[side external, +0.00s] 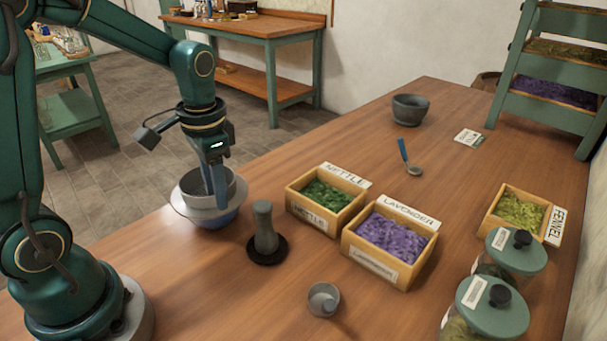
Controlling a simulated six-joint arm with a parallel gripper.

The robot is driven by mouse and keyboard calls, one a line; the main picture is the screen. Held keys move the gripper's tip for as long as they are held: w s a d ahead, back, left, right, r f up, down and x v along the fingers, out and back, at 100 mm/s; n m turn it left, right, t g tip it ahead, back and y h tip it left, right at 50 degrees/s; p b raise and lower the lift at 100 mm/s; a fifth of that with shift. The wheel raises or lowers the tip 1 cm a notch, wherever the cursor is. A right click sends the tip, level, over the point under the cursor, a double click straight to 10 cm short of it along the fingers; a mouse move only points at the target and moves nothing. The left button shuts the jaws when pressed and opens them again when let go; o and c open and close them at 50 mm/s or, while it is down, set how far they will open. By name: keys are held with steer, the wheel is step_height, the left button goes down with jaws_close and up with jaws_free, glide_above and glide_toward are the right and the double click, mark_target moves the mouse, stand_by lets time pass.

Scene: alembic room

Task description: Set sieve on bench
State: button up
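The sieve (232,189) appears to be the grey round-walled vessel at the left of the wooden bench top (330,255). It sits in or just over a pale wide-rimmed bowl (215,222) with a bluish lower side. I cannot tell whether the two touch. My gripper (216,190) points down at the sieve, with its fingers reaching inside the wall. The fingertips are hidden, and I cannot tell whether they grip the sieve's rim.
A dark pestle (264,228) stands upright on a dark round mat close by. Boxes of nettle (325,198), lavender (390,242) and fennel (518,212), a small grey cup (323,299), lidded jars (493,305), a spoon (408,158) and a mortar (410,109) stand around.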

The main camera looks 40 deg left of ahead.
steer(key=shift+f, duration=0.25)
jaws_close()
stand_by(1.4)
